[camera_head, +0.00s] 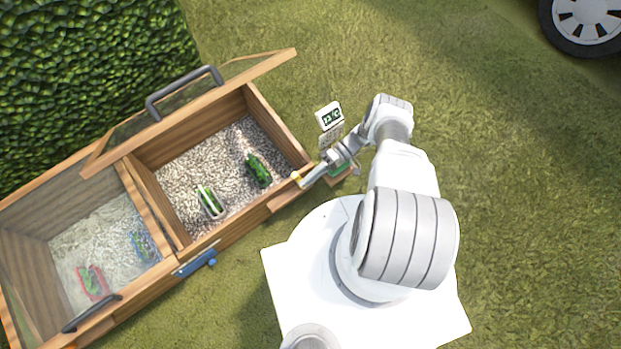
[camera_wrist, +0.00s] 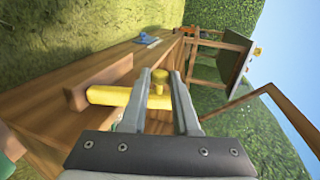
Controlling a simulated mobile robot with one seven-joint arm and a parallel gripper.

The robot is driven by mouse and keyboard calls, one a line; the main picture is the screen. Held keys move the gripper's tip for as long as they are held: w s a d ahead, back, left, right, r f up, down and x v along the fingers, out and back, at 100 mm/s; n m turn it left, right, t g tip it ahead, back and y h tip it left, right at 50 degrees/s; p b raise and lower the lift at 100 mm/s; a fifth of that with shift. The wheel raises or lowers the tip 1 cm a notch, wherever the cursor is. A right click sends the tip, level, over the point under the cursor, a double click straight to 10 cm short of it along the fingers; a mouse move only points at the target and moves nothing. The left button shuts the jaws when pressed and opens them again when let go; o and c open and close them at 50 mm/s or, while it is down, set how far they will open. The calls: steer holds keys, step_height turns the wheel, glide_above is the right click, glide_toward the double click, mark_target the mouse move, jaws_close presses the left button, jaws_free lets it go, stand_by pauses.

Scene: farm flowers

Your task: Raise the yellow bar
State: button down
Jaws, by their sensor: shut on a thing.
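The yellow bar (camera_wrist: 112,96) is in the wrist view, running sideways along the wooden planter box wall, with a small upright yellow knob (camera_wrist: 159,78) on it. My gripper (camera_wrist: 168,76) has its two grey fingers on either side of the knob, shut on it. In the head view my gripper (camera_head: 303,180) is at the front right corner of the box, and only a small yellow patch (camera_head: 296,177) shows beside its fingertips.
The wooden planter box (camera_head: 284,196) has two gravel compartments with plants. The right lid (camera_head: 197,98) stands open; the left lid is shut. A blue latch (camera_head: 196,262) is on the front wall.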

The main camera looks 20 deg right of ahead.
stand_by(0.3)
steer(key=c, duration=0.7)
jaws_free()
steer(key=shift+d, duration=0.1)
